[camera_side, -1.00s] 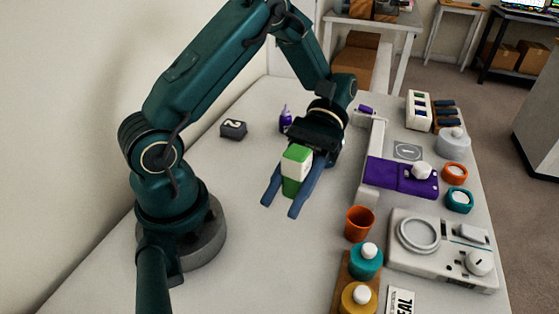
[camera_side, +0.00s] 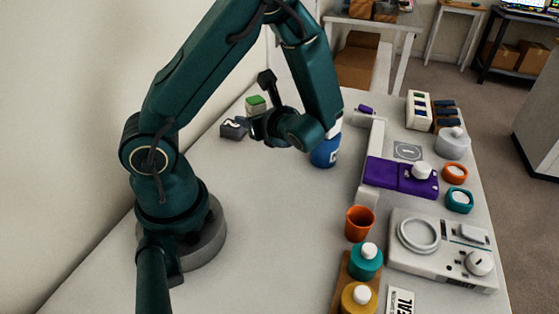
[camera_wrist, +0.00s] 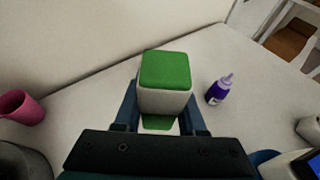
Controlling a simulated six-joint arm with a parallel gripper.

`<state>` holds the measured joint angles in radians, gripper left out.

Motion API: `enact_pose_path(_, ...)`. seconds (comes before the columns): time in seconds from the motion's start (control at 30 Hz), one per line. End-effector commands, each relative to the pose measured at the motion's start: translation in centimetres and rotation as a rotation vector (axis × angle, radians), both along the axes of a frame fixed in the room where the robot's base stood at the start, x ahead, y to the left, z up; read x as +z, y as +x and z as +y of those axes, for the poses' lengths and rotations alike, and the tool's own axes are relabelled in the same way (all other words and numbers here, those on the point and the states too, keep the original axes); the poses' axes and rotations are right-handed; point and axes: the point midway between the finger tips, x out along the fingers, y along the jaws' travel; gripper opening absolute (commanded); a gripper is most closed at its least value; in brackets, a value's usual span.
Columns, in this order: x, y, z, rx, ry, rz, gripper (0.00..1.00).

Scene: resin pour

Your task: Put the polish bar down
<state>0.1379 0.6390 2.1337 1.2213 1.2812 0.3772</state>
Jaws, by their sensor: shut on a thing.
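The polish bar, a block with a green top and pale sides, shows in the wrist view (camera_wrist: 165,84) between the two blue fingers of my gripper (camera_wrist: 163,112). My gripper is shut on it. In the side view the bar (camera_side: 256,104) is at the far left of the table, just behind a dark grey block with a white mark (camera_side: 233,128). My wrist hides most of the fingers there. I cannot tell whether the bar touches the table.
A purple dropper bottle (camera_wrist: 218,90) stands right of the bar in the wrist view, and a pink cup (camera_wrist: 21,107) stands at left. A blue bottle (camera_side: 325,151) is beside my wrist. An orange cup (camera_side: 359,223) is farther right. The table's middle is clear.

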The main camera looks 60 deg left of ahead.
Motion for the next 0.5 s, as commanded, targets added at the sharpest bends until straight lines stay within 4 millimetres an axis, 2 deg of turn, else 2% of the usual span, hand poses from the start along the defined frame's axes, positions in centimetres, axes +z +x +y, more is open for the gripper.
enact_pose_path(0.03, 0.4, 0.8, -0.3, -0.062, 0.001, -0.002, 0.0)
enact_pose_path(0.17, -0.1, 1.2, -0.9, -0.087, 0.002, 0.002, 0.0)
enact_pose_path(0.5, -3.4, 1.2, -0.9, -0.085, 0.002, -0.001, 0.0)
